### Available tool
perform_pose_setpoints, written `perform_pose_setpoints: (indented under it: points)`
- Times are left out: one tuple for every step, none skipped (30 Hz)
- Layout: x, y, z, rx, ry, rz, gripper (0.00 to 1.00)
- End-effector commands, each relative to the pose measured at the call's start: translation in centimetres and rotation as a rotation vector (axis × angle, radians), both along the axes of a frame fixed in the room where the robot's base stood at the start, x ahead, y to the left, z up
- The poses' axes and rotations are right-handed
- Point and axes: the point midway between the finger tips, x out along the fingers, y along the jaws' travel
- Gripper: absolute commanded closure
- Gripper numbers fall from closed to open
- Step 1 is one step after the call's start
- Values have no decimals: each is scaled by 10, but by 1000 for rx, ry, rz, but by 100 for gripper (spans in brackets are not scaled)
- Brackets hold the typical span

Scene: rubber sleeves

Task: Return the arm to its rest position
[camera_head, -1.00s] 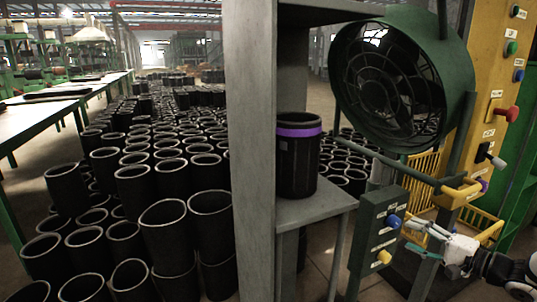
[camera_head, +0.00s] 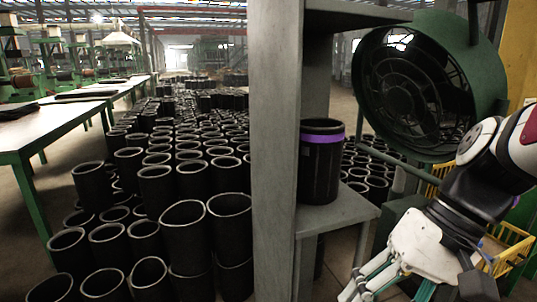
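My gripper (camera_head: 375,285) shows at the lower right of the head view, on the end of my white and black arm. Its pale fingers point down and left and partly leave the bottom edge. I cannot tell how far apart the fingertips are, and no object shows in them. A black sleeve with a purple band (camera_head: 320,165) stands upright on the grey shelf (camera_head: 340,211), left of and behind my gripper, apart from it.
A grey post (camera_head: 275,150) rises beside the shelf. A green fan (camera_head: 425,85) stands behind my arm. A yellow basket (camera_head: 508,250) is partly hidden at right. Many black sleeves (camera_head: 185,235) cover the floor at left, near a green-legged table (camera_head: 50,125).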

Motion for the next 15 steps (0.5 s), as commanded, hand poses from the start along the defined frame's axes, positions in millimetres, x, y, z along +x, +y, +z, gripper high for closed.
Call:
perform_pose_setpoints:
  points:
    - [-18,2,3,-55,-8,23,46]
    - [-28,1,4,-88,-10,34,46]
    - [-40,-1,5,-131,-12,46,46]
    - [-49,-3,5,-162,-16,52,46]
    - [-58,-5,6,-191,-21,57,46]
    - [-68,-8,6,-227,-27,63,46]
    - [-74,-10,6,-252,-32,66,46]
    - [-80,-13,6,-274,-38,69,46]
    - [-87,-16,6,-301,-47,70,46]
    - [-92,-19,6,-322,-55,71,46]
    - [-97,-22,5,-340,-61,72,46]
    - [-103,-25,5,-363,-70,73,46]
    - [-107,-28,5,-379,-77,73,46]
    - [-110,-30,4,-394,-84,72,46]
    - [-115,-33,4,-413,-94,72,46]
